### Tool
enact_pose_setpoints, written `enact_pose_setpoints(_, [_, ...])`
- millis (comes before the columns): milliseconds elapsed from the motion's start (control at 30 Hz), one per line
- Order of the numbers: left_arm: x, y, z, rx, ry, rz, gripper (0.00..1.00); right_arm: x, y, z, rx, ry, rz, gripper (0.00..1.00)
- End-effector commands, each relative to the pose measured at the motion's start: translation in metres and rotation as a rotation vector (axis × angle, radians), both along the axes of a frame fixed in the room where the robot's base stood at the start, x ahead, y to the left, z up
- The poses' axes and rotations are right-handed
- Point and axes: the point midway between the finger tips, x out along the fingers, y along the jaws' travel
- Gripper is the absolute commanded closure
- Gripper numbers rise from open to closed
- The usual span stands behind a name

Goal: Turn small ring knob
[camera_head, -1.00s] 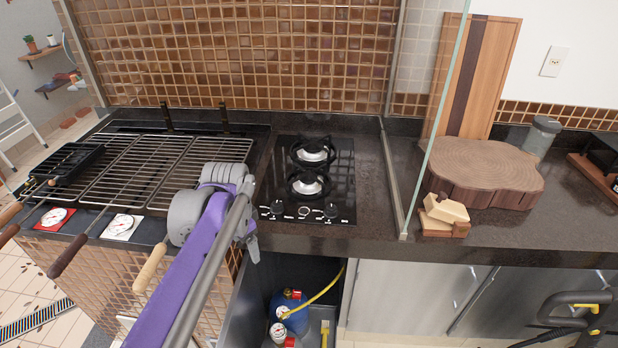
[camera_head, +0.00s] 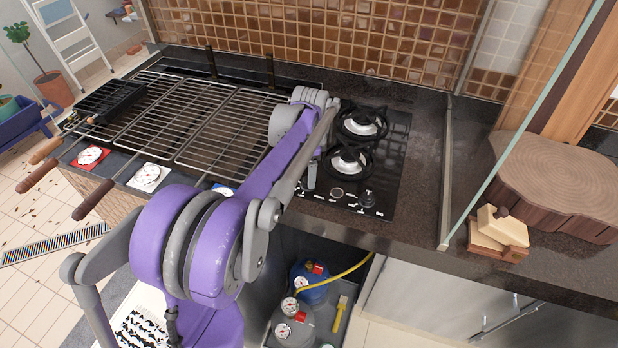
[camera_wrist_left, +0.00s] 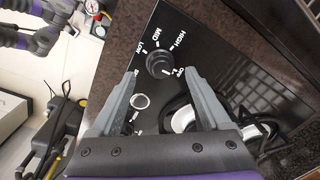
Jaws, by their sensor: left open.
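The small ring knob (camera_head: 337,192) is a light ring on the front of the black glass cooktop (camera_head: 398,150). In the left wrist view the ring knob (camera_wrist_left: 139,101) lies between the spread grey fingers, closer to the left one. A larger dark knob (camera_wrist_left: 160,62) with LOW, MID, HIGH and OFF marks sits beyond it, by the fingertips; it is also in the head view (camera_head: 367,199). My left gripper (camera_head: 311,180) is open and empty at the cooktop's front left, left of the ring knob. It hides the left end of the knob row.
Two burners (camera_head: 350,160) stand behind the knobs. Grill grates (camera_head: 215,130) lie to the left, with long-handled skewers. A glass panel (camera_head: 530,125) rises on the right, by a wood slab (camera_head: 560,180) and small wooden blocks (camera_head: 498,230). Gas cylinders (camera_head: 312,284) stand below.

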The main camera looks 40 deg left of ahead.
Motion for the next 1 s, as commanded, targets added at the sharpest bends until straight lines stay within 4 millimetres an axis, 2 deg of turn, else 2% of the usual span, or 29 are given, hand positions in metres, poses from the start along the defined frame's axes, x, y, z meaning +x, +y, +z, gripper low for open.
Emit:
enact_pose_setpoints(33, [0.0, 0.0, -0.01, 0.0, 0.0, 0.0, 0.2, 0.0, 0.0, -0.001, 0.0, 0.001, 0.0, 0.5])
enact_pose_setpoints(200, [0.002, 0.002, -0.03, 0.0, 0.0, 0.0, 0.2, -0.001, 0.0, -0.002, 0.0, 0.001, 0.0, 0.5])
enact_pose_setpoints(367, [0.002, 0.002, -0.038, 0.0, 0.0, 0.0, 0.2, -0.001, 0.0, -0.002, 0.0, 0.001, 0.0, 0.5])
enact_pose_setpoints(600, [0.002, 0.002, -0.038, 0.0, 0.0, 0.0, 0.2, -0.001, 0.0, -0.002, 0.0, 0.001, 0.0, 0.5])
enact_pose_setpoints(667, [0.002, 0.002, -0.038, 0.0, 0.0, 0.0, 0.29, -0.001, 0.0, -0.002, 0.0, 0.001, 0.0, 0.5])
enact_pose_setpoints(1000, [0.002, 0.002, -0.038, 0.001, -0.001, 0.001, 0.9, -0.001, 0.0, -0.002, 0.0, 0.001, 0.0, 0.5])
